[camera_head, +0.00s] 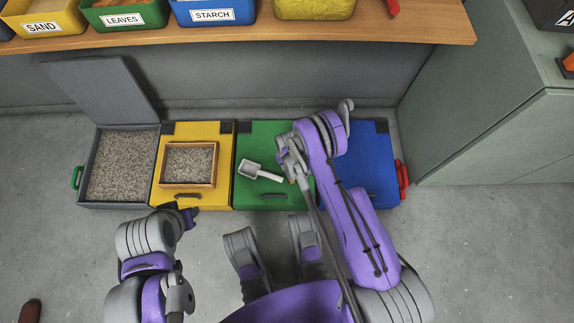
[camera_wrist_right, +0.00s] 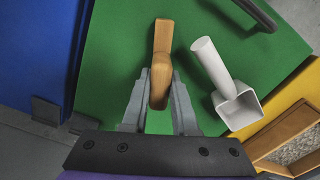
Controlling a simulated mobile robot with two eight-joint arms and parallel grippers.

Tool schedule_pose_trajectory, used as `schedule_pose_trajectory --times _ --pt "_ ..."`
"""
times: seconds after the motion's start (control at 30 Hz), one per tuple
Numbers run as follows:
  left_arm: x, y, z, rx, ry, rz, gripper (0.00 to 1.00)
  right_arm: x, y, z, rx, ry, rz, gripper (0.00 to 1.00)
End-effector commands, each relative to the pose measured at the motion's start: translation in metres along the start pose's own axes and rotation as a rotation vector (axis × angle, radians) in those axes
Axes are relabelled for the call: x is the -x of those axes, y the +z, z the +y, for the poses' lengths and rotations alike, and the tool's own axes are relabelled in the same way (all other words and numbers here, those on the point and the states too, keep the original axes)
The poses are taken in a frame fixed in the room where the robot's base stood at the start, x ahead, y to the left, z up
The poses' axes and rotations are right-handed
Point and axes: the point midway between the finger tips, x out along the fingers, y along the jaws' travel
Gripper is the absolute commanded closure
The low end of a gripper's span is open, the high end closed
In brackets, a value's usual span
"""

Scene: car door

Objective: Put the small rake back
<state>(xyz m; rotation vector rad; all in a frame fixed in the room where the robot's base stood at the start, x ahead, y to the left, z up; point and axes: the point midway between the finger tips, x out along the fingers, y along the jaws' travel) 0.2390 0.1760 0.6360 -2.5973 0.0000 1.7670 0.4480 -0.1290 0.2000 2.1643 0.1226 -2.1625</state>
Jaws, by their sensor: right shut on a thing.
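My right gripper (camera_head: 291,172) is over the green lid (camera_head: 253,145). In the right wrist view, its two fingers (camera_wrist_right: 160,88) are closed on a light wooden piece (camera_wrist_right: 163,38), which looks like the handle of the small rake. No rake tines show, so I cannot tell where its head is. I cannot tell whether the wooden piece touches the lid. My left gripper (camera_head: 188,214) is low at the left, in front of the yellow lid (camera_head: 222,168), and its fingers are too unclear to read.
A white scoop (camera_head: 260,171) lies on the green lid beside the right gripper. A wooden tray of gravel (camera_head: 214,165) sits on the yellow lid. A grey box of gravel (camera_head: 122,165) stands open at left, a blue lid (camera_head: 370,165) at right. A shelf (camera_head: 300,35) with labelled bins runs behind.

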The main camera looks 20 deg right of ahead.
Motion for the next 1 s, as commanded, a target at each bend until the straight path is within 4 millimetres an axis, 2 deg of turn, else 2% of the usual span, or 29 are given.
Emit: schedule_pose_trajectory --times 0.33,0.37,0.5,0.83,1.0 --pt "0.0 0.0 0.0 0.0 0.0 0.0 0.62 -0.004 0.0 0.0 0.0 0.0 0.0 1.0" --pt "0.0 0.0 0.0 0.0 0.0 0.0 0.62 -0.003 0.0 0.0 0.0 0.0 0.0 0.68" --pt "0.0 0.0 0.0 0.0 0.0 0.0 0.62 -0.003 0.0 0.0 0.0 0.0 0.0 0.43" --pt "0.0 0.0 0.0 0.0 0.0 0.0 0.62 -0.001 0.0 0.0 0.0 0.0 0.0 0.43" --pt "0.004 -0.001 0.0 0.0 0.0 -0.001 0.62 0.021 0.0 0.0 0.0 0.0 0.0 0.43"
